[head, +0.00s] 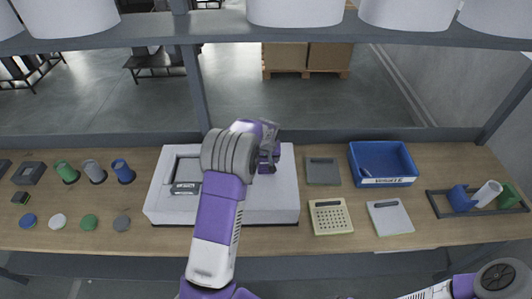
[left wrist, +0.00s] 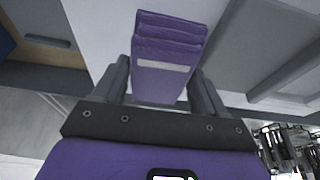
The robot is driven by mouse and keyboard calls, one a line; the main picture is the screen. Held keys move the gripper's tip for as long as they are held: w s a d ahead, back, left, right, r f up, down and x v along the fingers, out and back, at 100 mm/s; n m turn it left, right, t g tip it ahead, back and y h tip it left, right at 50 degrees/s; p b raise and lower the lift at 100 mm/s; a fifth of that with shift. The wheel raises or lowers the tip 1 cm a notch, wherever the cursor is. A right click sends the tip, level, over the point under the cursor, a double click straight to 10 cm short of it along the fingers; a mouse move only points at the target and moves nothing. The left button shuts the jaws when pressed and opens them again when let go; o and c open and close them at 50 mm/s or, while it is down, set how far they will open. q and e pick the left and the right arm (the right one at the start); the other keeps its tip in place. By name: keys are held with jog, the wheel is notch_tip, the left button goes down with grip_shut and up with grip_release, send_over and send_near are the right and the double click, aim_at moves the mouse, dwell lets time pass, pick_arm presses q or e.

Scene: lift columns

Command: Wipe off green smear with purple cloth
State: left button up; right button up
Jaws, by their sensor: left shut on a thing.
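My left gripper (head: 270,160) is over the white and grey box-like unit (head: 160,206) on the bench. It is shut on the purple cloth, a folded block (left wrist: 168,50) that sits between the two fingers in the left wrist view. No green smear shows in either view; my arm covers part of the unit's top. My right arm shows at the lower right, with its gripper out of view.
Green, grey and blue cylinders (head: 122,171) and several round discs (head: 89,222) stand left of the unit. Right are a grey tray (head: 322,171), a blue bin (head: 366,158), a calculator-like pad (head: 330,216) and a rack (head: 440,203). A shelf crosses above.

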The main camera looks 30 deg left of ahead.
pick_arm(q)
jog(key=shift+r+p, duration=1.4)
jog(key=shift+r, duration=1.3)
jog(key=shift+f, duration=0.1)
